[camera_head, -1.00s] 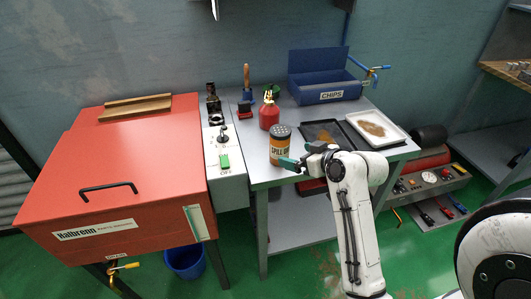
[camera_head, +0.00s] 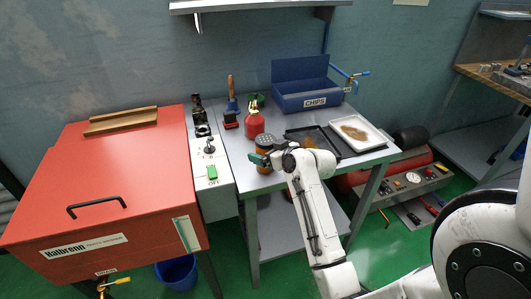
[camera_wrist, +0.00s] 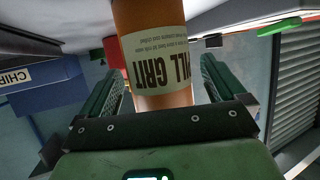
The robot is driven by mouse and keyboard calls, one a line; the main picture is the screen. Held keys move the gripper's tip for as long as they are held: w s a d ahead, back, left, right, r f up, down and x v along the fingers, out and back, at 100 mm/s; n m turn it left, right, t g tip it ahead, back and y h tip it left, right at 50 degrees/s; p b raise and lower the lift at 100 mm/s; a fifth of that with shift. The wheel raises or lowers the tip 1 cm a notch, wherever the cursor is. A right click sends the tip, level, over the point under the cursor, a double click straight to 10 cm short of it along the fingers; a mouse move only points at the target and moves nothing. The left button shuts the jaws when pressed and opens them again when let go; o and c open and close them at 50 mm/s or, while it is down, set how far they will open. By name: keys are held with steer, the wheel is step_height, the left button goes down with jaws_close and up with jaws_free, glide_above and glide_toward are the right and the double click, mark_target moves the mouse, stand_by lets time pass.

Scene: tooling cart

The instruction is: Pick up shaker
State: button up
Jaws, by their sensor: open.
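The shaker is an orange can (camera_head: 265,148) with a dark perforated lid. It stands upright on the grey cart top, near its front edge. In the wrist view the shaker (camera_wrist: 150,45) shows its cream "SPILL GRIT" label and sits between the two green fingers. My gripper (camera_wrist: 160,82) is open, with a finger on either side of the can. The right finger looks slightly apart from it; contact on the left cannot be told. In the head view my gripper (camera_head: 268,160) covers the can's lower front.
A red bottle (camera_head: 254,122) stands just behind the shaker. A dark tray (camera_head: 322,150) and a white tray (camera_head: 376,143) lie to the right. A blue CHIPS bin (camera_head: 290,103) is at the back. A control box (camera_head: 213,187) and red cabinet (camera_head: 125,215) are left.

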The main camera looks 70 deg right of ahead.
steer(key=shift+w+d+f, duration=0.15)
steer(key=shift+w+f, duration=0.05)
steer(key=shift+w, duration=0.15)
steer(key=c, duration=1.2)
steer(key=shift+c, duration=0.4)
steer(key=shift+r, duration=0.15)
